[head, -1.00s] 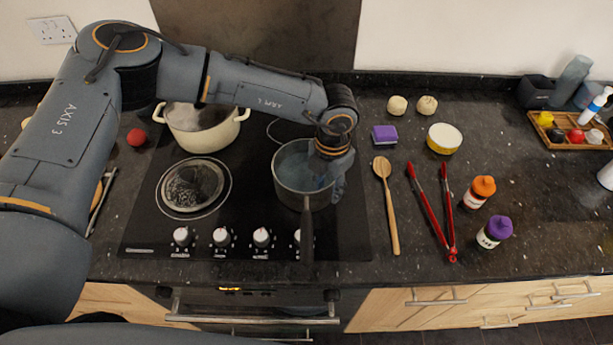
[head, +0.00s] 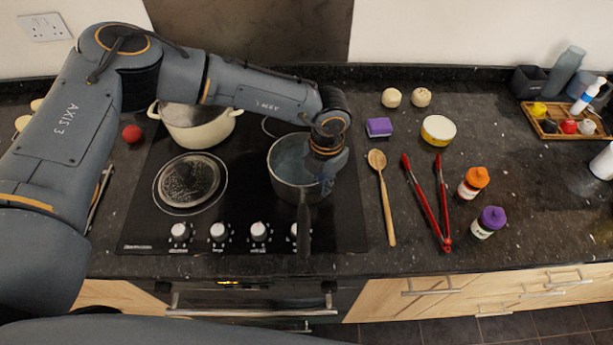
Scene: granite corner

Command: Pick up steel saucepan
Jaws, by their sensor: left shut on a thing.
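The steel saucepan (head: 289,183) is on the right side of the black hob in the head view, with its dark handle (head: 304,226) pointing to the front edge. My left gripper (head: 327,178) reaches down at the saucepan's right rim and is shut on it. The wrist hides part of the rim and the fingertips are hard to make out. I cannot tell whether the pan's base touches the hob. My right gripper is not in view.
A cream pot (head: 197,127) stands at the hob's back left. A wooden spoon (head: 384,198), red tongs (head: 430,204), a purple sponge (head: 379,127) and a yellow-sided tin (head: 438,130) lie to the right.

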